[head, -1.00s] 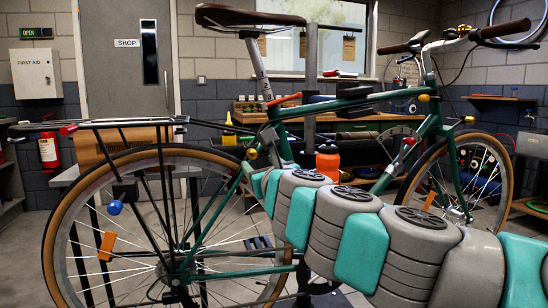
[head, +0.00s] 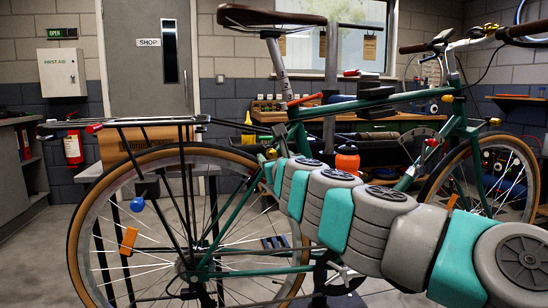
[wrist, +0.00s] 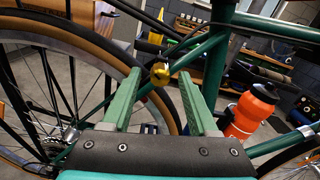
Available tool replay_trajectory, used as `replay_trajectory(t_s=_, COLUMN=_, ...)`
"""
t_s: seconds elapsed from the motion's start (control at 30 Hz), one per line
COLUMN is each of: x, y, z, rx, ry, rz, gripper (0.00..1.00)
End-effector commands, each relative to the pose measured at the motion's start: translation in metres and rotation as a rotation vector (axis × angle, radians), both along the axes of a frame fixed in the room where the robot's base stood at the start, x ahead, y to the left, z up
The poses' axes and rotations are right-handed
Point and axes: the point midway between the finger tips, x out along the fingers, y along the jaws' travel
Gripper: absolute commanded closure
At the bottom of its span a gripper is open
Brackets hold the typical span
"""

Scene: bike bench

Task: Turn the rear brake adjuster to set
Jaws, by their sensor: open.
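The rear brake adjuster looks like a small gold knob (wrist: 159,74) on the green bike frame, near the top of the rear wheel. In the wrist view it shows between and just past the tips of my two green fingers. My gripper (wrist: 159,92) is open and empty, with a gap on each side of the knob. Whether a finger touches it I cannot tell. In the head view the gold knob (head: 272,153) shows small, just above the far end of my arm. The fingers are hard to make out there.
The rear wheel (wrist: 112,48) and its rack stays are close on the left. An orange bottle (wrist: 252,108) is close on the right. A blue knob (head: 137,204) and an orange reflector (head: 128,240) sit by the rear wheel. A workbench (head: 375,118) stands behind.

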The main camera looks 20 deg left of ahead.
Motion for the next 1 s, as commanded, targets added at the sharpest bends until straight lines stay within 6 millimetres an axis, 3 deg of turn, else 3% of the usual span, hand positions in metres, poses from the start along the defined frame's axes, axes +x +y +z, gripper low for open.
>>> replay_trajectory(t_s=0.17, x=-0.0002, y=0.0, z=0.0, rx=0.0, ry=0.0, rz=0.0, gripper=0.41)
replay_trajectory(t_s=0.7, x=-0.0004, y=-0.0001, z=-0.0002, rx=-0.001, ry=-0.001, rz=0.0, gripper=1.0)
replay_trajectory(t_s=1.0, x=-0.0004, y=0.0001, z=-0.0002, rx=-0.002, ry=-0.001, rz=0.0, gripper=1.0)
